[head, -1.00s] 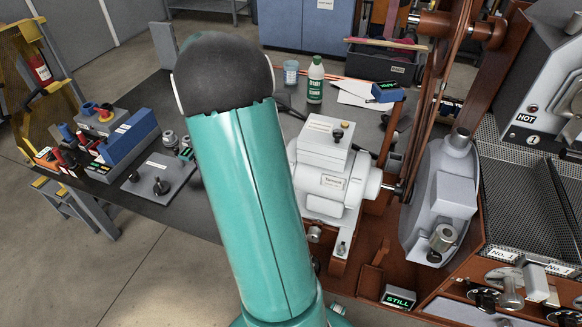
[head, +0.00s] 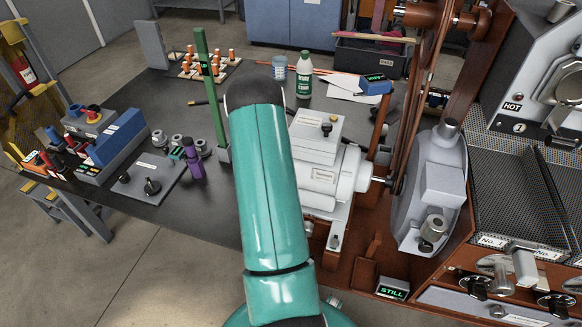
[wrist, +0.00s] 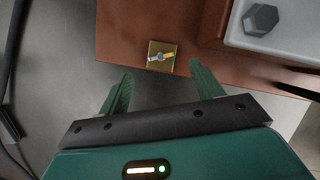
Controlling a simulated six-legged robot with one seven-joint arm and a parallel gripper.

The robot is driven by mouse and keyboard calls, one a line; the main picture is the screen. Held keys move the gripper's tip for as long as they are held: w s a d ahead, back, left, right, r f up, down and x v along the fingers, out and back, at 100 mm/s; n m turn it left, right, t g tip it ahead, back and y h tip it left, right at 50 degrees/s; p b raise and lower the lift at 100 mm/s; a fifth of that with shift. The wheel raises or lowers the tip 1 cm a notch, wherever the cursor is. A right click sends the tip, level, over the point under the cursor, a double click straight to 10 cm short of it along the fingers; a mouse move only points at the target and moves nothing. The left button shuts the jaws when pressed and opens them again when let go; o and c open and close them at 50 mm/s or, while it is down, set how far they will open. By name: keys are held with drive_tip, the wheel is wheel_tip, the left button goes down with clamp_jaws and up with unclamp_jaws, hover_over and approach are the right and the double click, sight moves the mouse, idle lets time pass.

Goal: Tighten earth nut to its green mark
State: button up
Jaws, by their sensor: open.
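In the wrist view, a small silver nut (wrist: 158,58) with a yellow strip beside it sits on a square brass plate (wrist: 153,47). This appears to be the earth nut. The plate is at the edge of a red-brown base (wrist: 120,28). My gripper (wrist: 160,77) is open and empty. Its two green fingers stand apart, just short of the plate, with the nut ahead of the gap between them. I cannot make out a green mark. In the head view my teal arm crosses the middle, and neither gripper nor nut can be seen.
A grey casting with a large hex bolt (wrist: 261,19) stands right of the plate. In the head view, a grey motor (head: 318,178) sits beside the belt wheel housing (head: 432,190). A green post (head: 210,90) and a rack of orange-topped pieces (head: 212,62) stand on the bench.

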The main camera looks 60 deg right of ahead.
drive_tip(key=x, duration=0.6)
drive_tip(key=c, duration=1)
